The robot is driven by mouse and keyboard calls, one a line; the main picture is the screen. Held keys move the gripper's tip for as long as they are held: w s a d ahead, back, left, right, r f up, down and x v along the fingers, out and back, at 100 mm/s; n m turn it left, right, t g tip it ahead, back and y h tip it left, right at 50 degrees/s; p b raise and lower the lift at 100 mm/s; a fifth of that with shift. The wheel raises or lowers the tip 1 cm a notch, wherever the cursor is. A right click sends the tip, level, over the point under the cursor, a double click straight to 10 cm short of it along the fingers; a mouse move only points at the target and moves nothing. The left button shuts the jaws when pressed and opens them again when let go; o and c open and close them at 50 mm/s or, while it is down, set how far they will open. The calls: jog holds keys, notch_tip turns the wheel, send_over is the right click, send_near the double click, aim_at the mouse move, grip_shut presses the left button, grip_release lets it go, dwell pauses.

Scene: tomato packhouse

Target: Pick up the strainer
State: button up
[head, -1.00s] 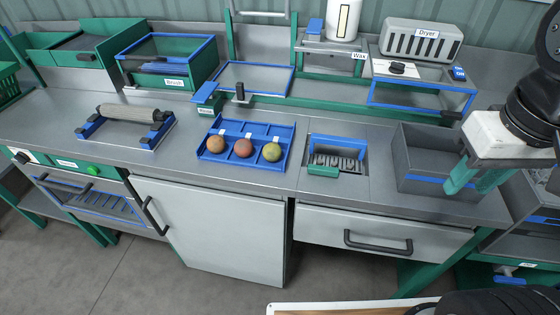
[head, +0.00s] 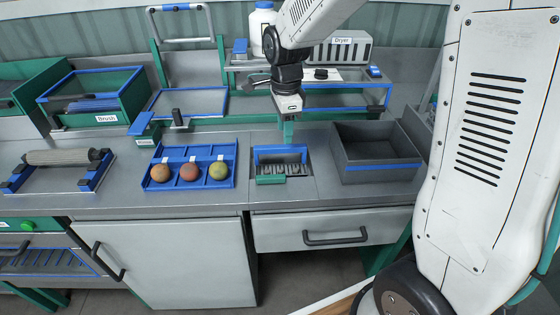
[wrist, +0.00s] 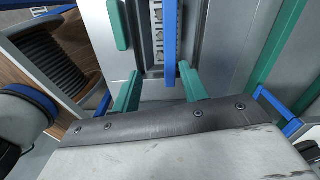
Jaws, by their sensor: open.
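The strainer, as far as I can tell, is the blue-framed piece (head: 280,152) with a green front bar and a slotted grey inside, set in a recess of the counter. In the wrist view its blue bar (wrist: 170,35) runs up the picture between and beyond my fingertips, and the green bar (wrist: 119,25) lies to the left. My gripper (head: 288,138) points down just above the back blue edge of it. In the wrist view the two green fingers of my gripper (wrist: 160,72) are spread apart with nothing clasped between them. Whether they touch the blue bar is unclear.
A blue tray (head: 226,179) with three round fruits stands left of the recess. An open grey bin (head: 376,167) stands to the right. Behind are a blue-framed stand (head: 345,108) and the dryer (head: 340,52). A roller (head: 58,157) lies at far left.

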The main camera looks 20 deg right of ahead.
aim_at(280, 152)
jog(key=w+f+m, duration=0.2)
jog(key=f, duration=0.1)
jog(key=shift+w+a+f, duration=0.2)
jog(key=shift+f, duration=0.05)
jog(key=f, duration=0.7)
jog(key=shift+s+f, duration=0.1)
jog(key=shift+s, duration=0.1)
grip_shut()
